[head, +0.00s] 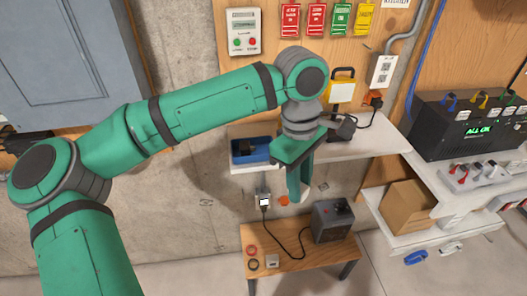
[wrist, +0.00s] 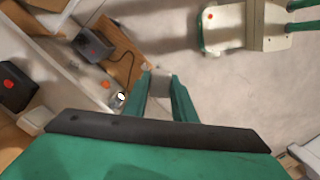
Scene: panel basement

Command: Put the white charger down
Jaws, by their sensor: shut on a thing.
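My gripper (head: 300,196) hangs pointing down in front of the wall, above the low wooden bench (head: 312,257).
A grey box (head: 332,221) stands on the bench's right, with a black cable to a plug (head: 264,201) on the wall. Small rings and a pale block (head: 272,261) lie on the bench's left. A shelf (head: 350,140) with a blue tray (head: 250,151) is above.

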